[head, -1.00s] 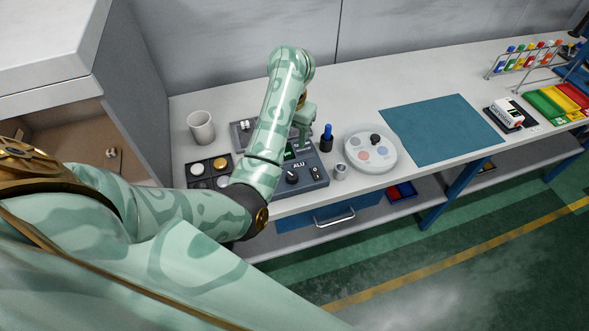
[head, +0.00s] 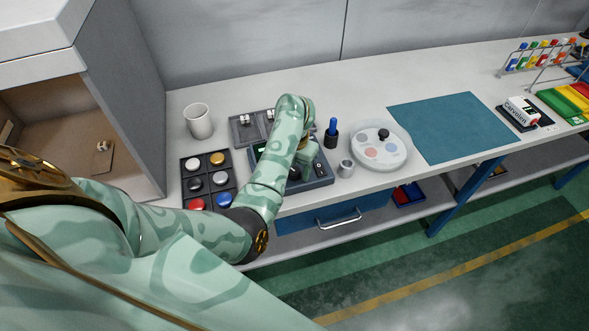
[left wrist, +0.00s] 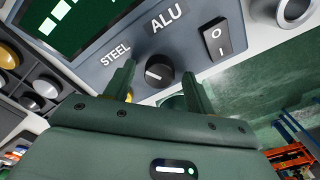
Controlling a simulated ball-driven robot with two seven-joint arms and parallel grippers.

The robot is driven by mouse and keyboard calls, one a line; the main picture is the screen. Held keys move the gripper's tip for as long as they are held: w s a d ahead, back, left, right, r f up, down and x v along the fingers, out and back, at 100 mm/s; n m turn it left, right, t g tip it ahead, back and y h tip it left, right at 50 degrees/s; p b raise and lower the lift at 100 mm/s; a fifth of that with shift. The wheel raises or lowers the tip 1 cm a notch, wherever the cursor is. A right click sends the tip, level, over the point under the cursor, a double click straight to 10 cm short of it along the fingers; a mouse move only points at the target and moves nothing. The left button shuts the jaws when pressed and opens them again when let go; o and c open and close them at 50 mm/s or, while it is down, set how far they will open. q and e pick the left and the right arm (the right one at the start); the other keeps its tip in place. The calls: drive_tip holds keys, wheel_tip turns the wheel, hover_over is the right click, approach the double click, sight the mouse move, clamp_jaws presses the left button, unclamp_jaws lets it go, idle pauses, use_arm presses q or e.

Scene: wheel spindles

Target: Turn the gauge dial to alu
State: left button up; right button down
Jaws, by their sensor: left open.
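The gauge is a dark grey box (head: 322,174) on the bench, partly covered by my left arm in the head view. In the left wrist view its black round dial (left wrist: 159,70) sits below the printed words STEEL (left wrist: 115,53) and ALU (left wrist: 167,18). A short white mark on the dial appears to point left, on the STEEL side. My left gripper (left wrist: 157,76) is open, with one finger on each side of the dial; I cannot tell whether they touch it. The gripper is mostly hidden by the arm in the head view. My right gripper is not visible.
A rocker switch (left wrist: 214,39) and a lit green screen (left wrist: 75,20) are near the dial. A tray of coloured caps (head: 208,178) lies left of the gauge. A blue marker in a holder (head: 331,132), a small metal cup (head: 346,168) and a round plate (head: 381,148) stand right.

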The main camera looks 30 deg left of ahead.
use_arm(q)
drive_tip(key=shift+c, duration=0.5)
drive_tip(key=c, duration=0.9)
drive_tip(key=shift+o, duration=0.2)
